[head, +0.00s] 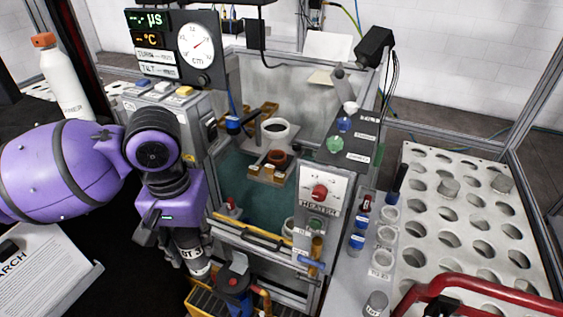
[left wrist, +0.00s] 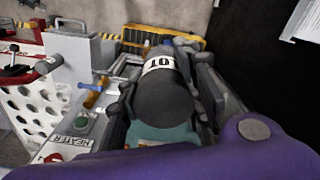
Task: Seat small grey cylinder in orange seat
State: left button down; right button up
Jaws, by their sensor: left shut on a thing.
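My left gripper (head: 172,238) points down at the left front of the tank, shut on a grey cylinder (head: 197,266) with a white lettered band. In the left wrist view the cylinder (left wrist: 165,98) sits between the two dark fingers (left wrist: 163,88), its band facing the camera. My right gripper is not in view.
The tank (head: 262,205) has a raised metal rim. A white cup (head: 276,130) stands behind the seat. A heater box (head: 319,193) stands at the tank's right front. A gauge panel (head: 178,45) rises at the back left. Red tubing (head: 470,285) crosses the front right.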

aim_at(277, 158)
jog(key=l+z, duration=0.3)
jog(key=l, duration=0.4)
jog(key=l+z, duration=0.25)
jog(key=l, duration=0.45)
jog(key=k+l, duration=0.05)
